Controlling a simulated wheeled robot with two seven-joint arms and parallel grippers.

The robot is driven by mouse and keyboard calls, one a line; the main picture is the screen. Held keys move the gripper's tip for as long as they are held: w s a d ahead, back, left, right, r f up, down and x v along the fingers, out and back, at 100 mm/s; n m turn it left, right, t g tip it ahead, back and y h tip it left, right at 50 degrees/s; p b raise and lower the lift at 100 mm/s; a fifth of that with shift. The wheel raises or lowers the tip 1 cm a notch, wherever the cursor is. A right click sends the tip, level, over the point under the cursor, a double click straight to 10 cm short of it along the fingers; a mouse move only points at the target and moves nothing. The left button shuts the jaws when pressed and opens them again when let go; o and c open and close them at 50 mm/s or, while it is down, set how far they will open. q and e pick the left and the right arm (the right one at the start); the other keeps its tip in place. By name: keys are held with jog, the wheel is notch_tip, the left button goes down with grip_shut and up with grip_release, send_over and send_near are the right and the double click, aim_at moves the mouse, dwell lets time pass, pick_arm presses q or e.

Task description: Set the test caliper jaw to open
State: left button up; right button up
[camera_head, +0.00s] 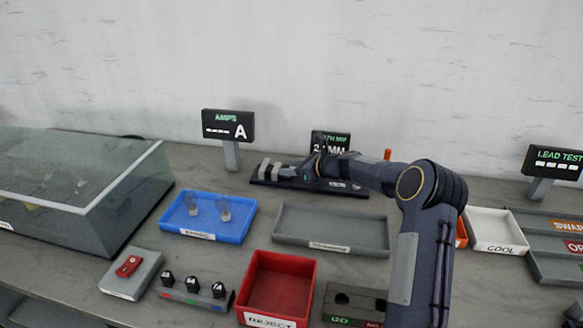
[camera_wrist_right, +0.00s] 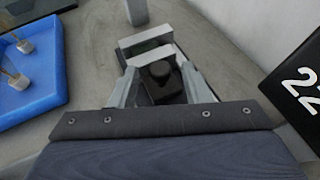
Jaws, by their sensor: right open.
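The test caliper is a dark bar-shaped base (camera_head: 345,190) at the back middle of the bench, with pale upright jaw blocks (camera_head: 268,169) at its left end. In the right wrist view the pale jaw blocks (camera_wrist_right: 146,42) stand beyond a dark knob-like part (camera_wrist_right: 160,70). My right gripper (camera_head: 306,173) is over the caliper, just right of the jaw blocks. In the wrist view its fingers (camera_wrist_right: 161,90) are apart, one on each side of the dark part; I cannot tell whether they touch it. My arm hides part of the caliper. My left gripper is not in view.
A millimetre display (camera_head: 330,142) stands close behind the caliper, and an AMPS sign (camera_head: 228,125) behind to the left. A blue tray (camera_head: 208,217), a grey tray (camera_head: 332,228) and a red reject bin (camera_head: 279,285) lie in front. A glass-sided case (camera_head: 80,190) fills the left.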

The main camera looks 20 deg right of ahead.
grip_shut()
jog(key=s+d, duration=0.2)
jog(key=d, duration=0.1)
jog(key=s+d, duration=0.1)
jog(key=shift+s+d, duration=0.25)
jog(key=shift+d, duration=0.1)
jog(key=shift+f, duration=0.1)
jog(key=shift+c, duration=2.1)
grip_release()
jog(key=shift+d, duration=0.1)
jog(key=o, duration=0.4)
jog(key=shift+s+d, duration=0.1)
jog(key=shift+s, duration=0.05)
